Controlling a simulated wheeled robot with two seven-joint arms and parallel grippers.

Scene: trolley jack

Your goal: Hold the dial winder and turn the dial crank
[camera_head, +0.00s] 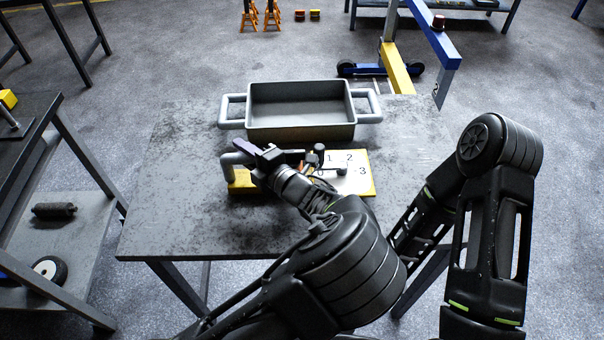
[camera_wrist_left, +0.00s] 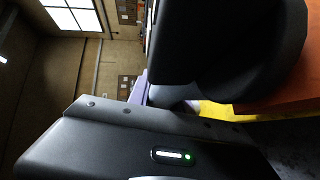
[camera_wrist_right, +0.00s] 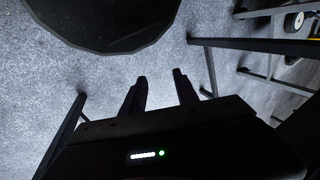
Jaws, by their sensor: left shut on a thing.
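The dial winder lies on the grey table, with a yellow base (camera_head: 242,180), a grey handle (camera_head: 229,160) at its left end and a white dial face (camera_head: 356,182) marked 1, 2 and 3. A dark knob (camera_head: 319,148), seemingly the dial crank's, stands up near the 1. My left gripper (camera_head: 250,152) is shut on the grey handle; its arm hides the middle of the winder. In the left wrist view, part of the yellow base (camera_wrist_left: 215,115) shows beside the gripper. My right gripper (camera_wrist_right: 158,76) is open and empty over the floor, away from the winder.
A grey tray (camera_head: 300,132) with two side handles stands behind the winder. The table (camera_head: 170,210) is bare at left and front. A shelved bench (camera_head: 75,215) stands at the left. A blue and yellow lifting frame (camera_head: 395,70) stands behind the table.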

